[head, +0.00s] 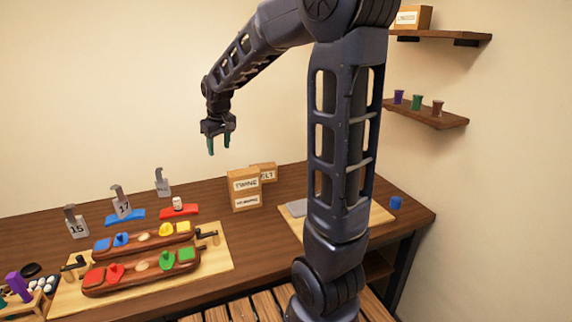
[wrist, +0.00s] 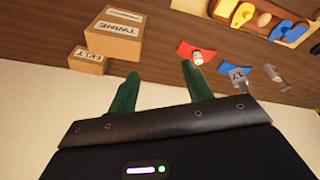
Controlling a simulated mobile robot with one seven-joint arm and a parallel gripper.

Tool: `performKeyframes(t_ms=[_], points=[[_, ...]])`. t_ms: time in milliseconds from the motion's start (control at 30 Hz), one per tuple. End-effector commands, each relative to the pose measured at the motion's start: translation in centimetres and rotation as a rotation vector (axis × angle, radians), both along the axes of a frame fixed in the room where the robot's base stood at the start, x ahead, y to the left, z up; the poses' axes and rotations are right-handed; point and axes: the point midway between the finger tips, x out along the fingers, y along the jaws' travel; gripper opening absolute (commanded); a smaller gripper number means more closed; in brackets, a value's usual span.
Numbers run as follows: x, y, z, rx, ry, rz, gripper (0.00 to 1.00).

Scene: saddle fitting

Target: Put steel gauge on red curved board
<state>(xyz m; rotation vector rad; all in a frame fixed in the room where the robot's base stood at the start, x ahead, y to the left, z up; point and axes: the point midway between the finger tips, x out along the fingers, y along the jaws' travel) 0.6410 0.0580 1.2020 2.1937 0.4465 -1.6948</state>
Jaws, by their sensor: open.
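Three grey steel gauges with upright handles stand at the back left in the head view: one marked 15 (head: 77,228), one marked 17 (head: 122,207) on a blue curved board (head: 138,214), and one (head: 162,187) behind, whose number I cannot read. The red curved board (head: 189,211) lies right of the blue one, with a small white and red jar (head: 178,203) on it. The red board also shows in the wrist view (wrist: 184,48). My gripper (head: 219,146) is open and empty, high above the table's back, with green fingertips (wrist: 156,84) apart.
Cardboard boxes (head: 244,190), one labelled TWINE, stand right of the red board. In front, a wooden board (head: 218,263) carries two brown holders with coloured pieces. Wall shelves (head: 430,112) are at the right. Bare table lies between the boxes and holders.

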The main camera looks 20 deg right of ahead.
Motion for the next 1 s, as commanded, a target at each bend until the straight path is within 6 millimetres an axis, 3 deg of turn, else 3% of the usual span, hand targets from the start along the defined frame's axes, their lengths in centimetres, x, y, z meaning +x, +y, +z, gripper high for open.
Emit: performKeyframes(t_ms=[100, 400, 800, 1000], points=[[-3.3, -2.6, 1.7, 0.006, -0.023, -0.058, 0.5], [-11.7, -7.9, 3.9, 0.03, -0.069, -0.204, 0.5], [-22.6, -12.6, 3.3, 0.08, -0.127, -0.386, 0.5], [-25.6, -13.6, 2.5, 0.099, -0.141, -0.437, 0.5]])
